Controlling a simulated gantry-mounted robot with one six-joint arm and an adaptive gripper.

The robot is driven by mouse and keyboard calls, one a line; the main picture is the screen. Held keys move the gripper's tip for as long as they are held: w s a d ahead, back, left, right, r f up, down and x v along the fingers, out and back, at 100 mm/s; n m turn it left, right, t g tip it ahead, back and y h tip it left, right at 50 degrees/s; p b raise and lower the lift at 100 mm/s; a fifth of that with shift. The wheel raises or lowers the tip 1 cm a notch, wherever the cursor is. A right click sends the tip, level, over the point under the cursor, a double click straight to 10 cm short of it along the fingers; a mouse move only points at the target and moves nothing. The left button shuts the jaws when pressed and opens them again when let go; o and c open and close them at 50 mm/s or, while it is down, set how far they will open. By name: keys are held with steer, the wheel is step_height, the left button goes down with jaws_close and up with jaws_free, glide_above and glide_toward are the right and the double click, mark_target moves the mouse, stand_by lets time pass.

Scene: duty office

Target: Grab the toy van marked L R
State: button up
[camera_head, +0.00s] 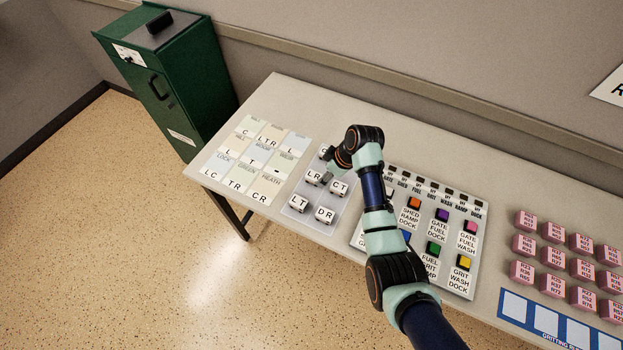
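The toy van marked L R (314,178) is a small white block-like van with dark lettering. It stands on a pale grey mat (309,219) in the left half of the table. My gripper (329,178) is low over the mat, close to the right side of the L R van; its fingertips are small and partly hidden by my wrist. I cannot tell whether they touch the van or whether they are open or shut. Other vans on the mat are marked C T (339,187), L T (298,203) and D R (325,215). A further van (325,152) behind is partly hidden by my arm.
A sheet of lettered cards (262,160) lies left of the mat. A board with coloured blocks (463,262) lies right of it, partly under my arm. Several pink blocks (553,257) stand at the far right. A green cabinet (175,80) stands beyond the table's left end.

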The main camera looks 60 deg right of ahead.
mark_target(314, 178)
steer(key=b+x, duration=0.2)
steer(key=x, duration=0.3)
steer(key=shift+f, duration=0.1)
steer(key=c, duration=1.2)
